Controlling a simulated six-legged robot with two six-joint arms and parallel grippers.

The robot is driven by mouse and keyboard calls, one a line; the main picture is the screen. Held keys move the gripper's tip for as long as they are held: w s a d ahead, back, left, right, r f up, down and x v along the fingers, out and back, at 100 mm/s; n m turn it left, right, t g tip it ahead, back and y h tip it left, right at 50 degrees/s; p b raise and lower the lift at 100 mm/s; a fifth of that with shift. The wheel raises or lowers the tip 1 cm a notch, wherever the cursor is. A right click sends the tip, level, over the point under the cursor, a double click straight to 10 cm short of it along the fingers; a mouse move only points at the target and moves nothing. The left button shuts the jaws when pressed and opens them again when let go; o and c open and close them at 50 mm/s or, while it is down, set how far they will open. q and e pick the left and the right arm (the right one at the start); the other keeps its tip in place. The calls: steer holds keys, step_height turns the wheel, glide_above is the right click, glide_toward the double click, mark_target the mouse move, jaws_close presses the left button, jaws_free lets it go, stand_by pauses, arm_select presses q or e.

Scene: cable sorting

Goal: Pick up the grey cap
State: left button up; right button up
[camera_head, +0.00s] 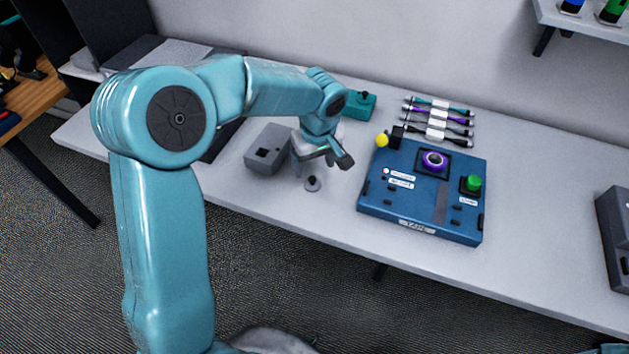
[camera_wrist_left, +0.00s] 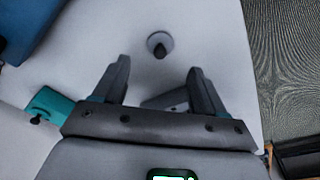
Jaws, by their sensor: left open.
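The grey cap (camera_head: 312,184) is a small round piece with a darker knob on top, on the white table near its front edge. It also shows in the left wrist view (camera_wrist_left: 159,44), ahead of and between the two fingers. My left gripper (camera_head: 325,165) is above and slightly behind the cap in the head view. Its fingers (camera_wrist_left: 155,88) are apart with nothing between them. The cap stands clear of both fingertips. My right gripper is not in either view.
A grey box (camera_head: 266,149) stands left of the gripper, and a small teal box (camera_head: 360,104) behind it. A blue panel (camera_head: 415,214) with a purple ring and green button lies to the right. Several bundled cables (camera_head: 440,120) lie at the back. The table right of the panel is largely clear.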

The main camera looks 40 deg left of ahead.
mark_target(313, 179)
arm_select(q)
steer(key=shift+s+a+f, duration=0.2)
steer(key=shift+s+f, duration=0.05)
steer(key=shift+f, duration=0.3)
steer(key=f, duration=0.3)
steer(key=w+f+p, duration=0.1)
steer(key=f, duration=0.1)
steer(key=shift+a, duration=0.1)
steer(key=shift+s+a+f, duration=0.1)
steer(key=shift+s, duration=0.05)
steer(key=c, duration=1.1)
